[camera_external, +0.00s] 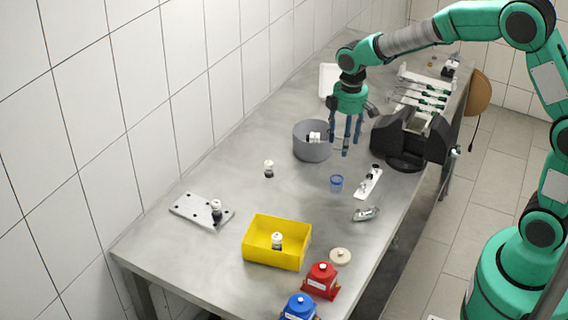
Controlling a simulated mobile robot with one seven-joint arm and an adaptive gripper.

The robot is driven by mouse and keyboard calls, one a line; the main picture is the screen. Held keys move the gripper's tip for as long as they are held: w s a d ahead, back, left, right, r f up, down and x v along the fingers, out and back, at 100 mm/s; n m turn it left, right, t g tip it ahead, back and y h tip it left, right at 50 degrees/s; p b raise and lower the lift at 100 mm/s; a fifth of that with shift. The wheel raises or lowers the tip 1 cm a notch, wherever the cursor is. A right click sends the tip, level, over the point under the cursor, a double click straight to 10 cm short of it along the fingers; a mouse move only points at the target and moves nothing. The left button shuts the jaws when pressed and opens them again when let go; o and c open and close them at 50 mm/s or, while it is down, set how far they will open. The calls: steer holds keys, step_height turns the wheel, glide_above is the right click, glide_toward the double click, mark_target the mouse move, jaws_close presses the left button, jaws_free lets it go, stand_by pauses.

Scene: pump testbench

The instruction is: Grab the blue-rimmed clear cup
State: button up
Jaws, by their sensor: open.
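The blue-rimmed clear cup (337,183) stands upright on the steel table, right of the middle of the picture. My gripper (347,146) points down with its blue-grey fingers spread, open and empty. It hangs above the table, higher in the picture than the cup and slightly to its right. The fingers are apart from the cup. The exact height of the gripper over the table is hard to tell from this one view.
A grey round bin (309,148) stands close left of my gripper. A white strip with small parts (368,184) and a metal piece (366,214) lie near the cup. A black testbench unit (412,142) is to the right, a yellow bin (260,254) nearer the camera.

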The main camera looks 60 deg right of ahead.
steer(key=shift+n+g, duration=0.3)
steer(key=f, duration=0.1)
steer(key=w+d+f, duration=0.1)
steer(key=w+f, duration=0.1)
steer(key=shift+d+f, duration=0.3)
steer(key=shift+f, duration=0.05)
steer(key=b, duration=0.1)
glide_above(337, 178)
steer(key=f, duration=0.8)
steer(key=shift+w+f, duration=0.2)
steer(key=shift+f, duration=0.55)
steer(key=shift+s+a+f+b, duration=0.1)
steer(key=shift+f+b, duration=0.3)
steer(key=shift+f, duration=0.95)
steer(key=shift+s+a+f+b, duration=0.1)
steer(key=shift+f+b, duration=0.3)
steer(key=shift+f, duration=0.9)
